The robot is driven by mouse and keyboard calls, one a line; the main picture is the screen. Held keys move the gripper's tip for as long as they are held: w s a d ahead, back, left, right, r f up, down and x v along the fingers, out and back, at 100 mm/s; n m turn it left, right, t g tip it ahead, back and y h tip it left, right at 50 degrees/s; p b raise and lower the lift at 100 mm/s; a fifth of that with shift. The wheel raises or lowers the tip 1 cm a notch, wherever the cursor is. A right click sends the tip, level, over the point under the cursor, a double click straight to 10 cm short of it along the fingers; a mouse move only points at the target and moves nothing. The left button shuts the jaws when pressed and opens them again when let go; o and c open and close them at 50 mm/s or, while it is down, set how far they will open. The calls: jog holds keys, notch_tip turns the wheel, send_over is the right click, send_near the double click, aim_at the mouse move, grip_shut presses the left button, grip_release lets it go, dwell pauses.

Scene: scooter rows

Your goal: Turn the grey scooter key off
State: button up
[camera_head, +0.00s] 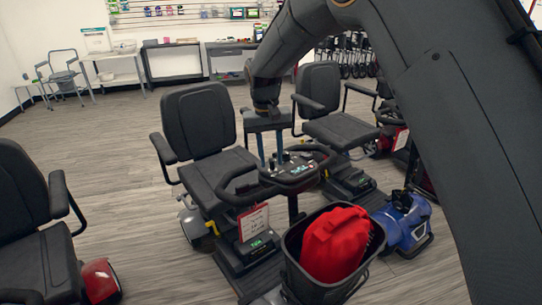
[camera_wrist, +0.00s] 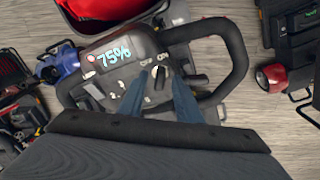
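The scooter's control console (camera_head: 290,168) stands in front of a black seat, with a loop handlebar around it. In the wrist view the console (camera_wrist: 125,80) has a lit display (camera_wrist: 113,54) reading 75%. The small grey key (camera_wrist: 159,73) sits upright in its switch, below OFF and ON labels; which label it points at is hard to tell. My gripper (camera_wrist: 157,80) has its two blue fingers apart, one on each side of the key, with gaps visible. In the head view my gripper (camera_head: 271,158) points down over the console; the key is not distinguishable there.
A black basket (camera_head: 318,286) with a red bag (camera_head: 334,243) is on the scooter's front. A blue scooter part (camera_head: 403,222) is at right. Other seats stand at left (camera_head: 30,210) and behind (camera_head: 325,105). Open floor (camera_head: 120,180) lies between the left scooters.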

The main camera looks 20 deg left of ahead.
jog(key=shift+c, duration=0.4)
grip_shut()
jog(key=shift+n, duration=0.3)
jog(key=n, duration=0.5)
jog(key=shift+w+g+y, duration=0.1)
jog(key=shift+g+y, duration=0.2)
jog(key=n, duration=0.6)
jog(key=shift+g, duration=0.3)
jog(key=shift+o, duration=0.4)
grip_release()
jog(key=shift+d, duration=0.1)
